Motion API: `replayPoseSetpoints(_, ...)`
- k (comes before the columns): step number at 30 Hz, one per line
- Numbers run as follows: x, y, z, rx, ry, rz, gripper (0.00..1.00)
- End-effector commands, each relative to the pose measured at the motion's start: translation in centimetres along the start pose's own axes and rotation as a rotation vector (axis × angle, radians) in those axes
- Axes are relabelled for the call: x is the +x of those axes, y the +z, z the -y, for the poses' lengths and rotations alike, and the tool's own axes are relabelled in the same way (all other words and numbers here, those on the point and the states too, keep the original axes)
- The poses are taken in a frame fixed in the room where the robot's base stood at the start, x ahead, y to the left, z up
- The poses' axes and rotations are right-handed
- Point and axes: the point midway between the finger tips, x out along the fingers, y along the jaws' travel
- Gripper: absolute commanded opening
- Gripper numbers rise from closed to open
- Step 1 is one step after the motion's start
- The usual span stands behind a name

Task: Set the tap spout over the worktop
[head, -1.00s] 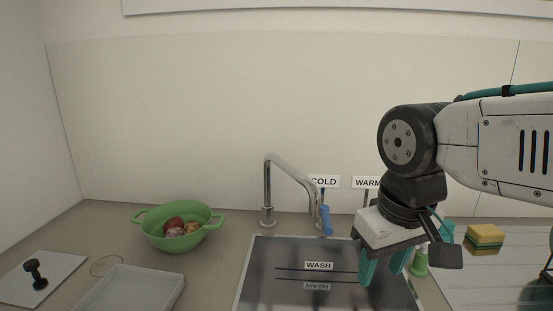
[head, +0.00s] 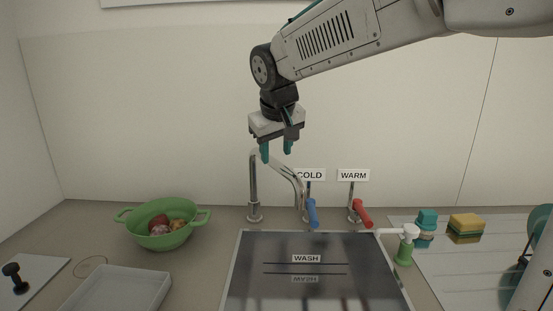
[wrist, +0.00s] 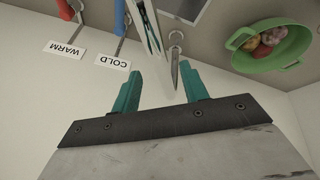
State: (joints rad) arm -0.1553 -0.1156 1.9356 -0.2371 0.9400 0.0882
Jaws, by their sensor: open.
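The metal tap (head: 255,188) stands at the back left of the sink (head: 310,245). Its spout (head: 285,165) leaves the top of the upright and slopes right and forward, ending near the blue lever on the sink's side. The worktop (head: 205,245) is the beige surface left of the sink. My gripper (head: 277,150) is open and empty, pointing down just above the spout near its top bend. In the wrist view, the spout (wrist: 150,28) shows in line with the gap between my fingers (wrist: 160,80); I cannot tell whether they touch it.
The blue COLD lever (head: 312,213) and red WARM lever (head: 362,213) stand behind the sink. A green colander (head: 162,240) with fruit and a pale tray (head: 118,291) are on the left. A green bottle (head: 404,252) and sponges (head: 466,227) are on the right.

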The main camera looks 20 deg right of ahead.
Motion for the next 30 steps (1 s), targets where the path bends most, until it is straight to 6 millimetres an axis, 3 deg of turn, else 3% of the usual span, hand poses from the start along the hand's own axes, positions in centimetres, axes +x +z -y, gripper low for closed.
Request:
replayPoseSetpoints(6,2.6,0.1,0.0,0.001,0.000,0.001,0.44)
replayPoseSetpoints(16,3.2,0.1,0.0,0.000,0.000,0.000,0.44)
replayPoseSetpoints(17,3.2,0.1,0.0,0.000,0.000,0.000,0.41)
replayPoseSetpoints(21,3.2,0.1,0.0,0.000,0.000,0.000,0.02)
replayPoseSetpoints(30,3.4,-0.2,-0.6,0.025,0.011,0.005,0.00)
